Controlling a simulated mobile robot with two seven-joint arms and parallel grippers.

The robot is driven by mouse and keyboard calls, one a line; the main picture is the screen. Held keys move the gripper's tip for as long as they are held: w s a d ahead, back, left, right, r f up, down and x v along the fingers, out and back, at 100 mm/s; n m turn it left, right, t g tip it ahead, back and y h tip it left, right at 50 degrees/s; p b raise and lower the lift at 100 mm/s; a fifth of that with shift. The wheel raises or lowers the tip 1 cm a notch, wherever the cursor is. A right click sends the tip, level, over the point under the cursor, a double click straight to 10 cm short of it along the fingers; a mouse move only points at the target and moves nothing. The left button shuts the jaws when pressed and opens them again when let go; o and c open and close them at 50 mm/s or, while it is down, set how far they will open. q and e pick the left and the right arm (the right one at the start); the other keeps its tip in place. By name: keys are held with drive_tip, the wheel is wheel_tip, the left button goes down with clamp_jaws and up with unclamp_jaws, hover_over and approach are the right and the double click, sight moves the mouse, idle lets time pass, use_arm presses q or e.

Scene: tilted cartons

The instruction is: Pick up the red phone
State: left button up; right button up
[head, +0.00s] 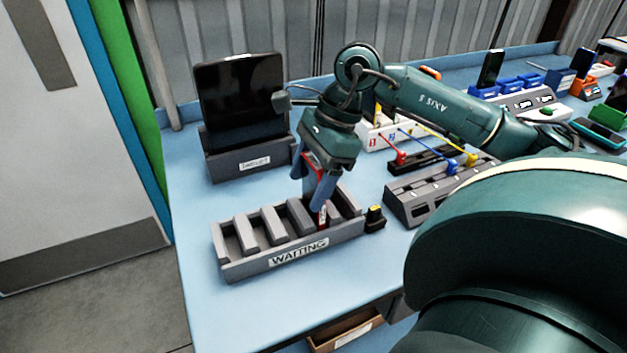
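The red phone (322,216) stands in a right-hand slot of the grey rack labelled "WAITING" (247,269). Only parts of it show, a red strip low near the rack's front and some red between the fingers. My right gripper (309,188) points down at the phone, one finger on its far side and one on its near side. The fingers stand apart, with the phone between them. I cannot tell whether they touch it. The near finger hides part of the phone. My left gripper is not in view.
A dark tablet (238,90) stands in a grey holder behind the rack. A small black object with a yellow top (375,217) sits by the rack's right end. Grey racks and cables lie to the right. The blue tabletop (195,220) is clear at left.

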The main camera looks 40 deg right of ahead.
drive_tip(key=c, duration=0.4)
drive_tip(key=shift+r, duration=0.1)
drive_tip(key=shift+c, duration=0.2)
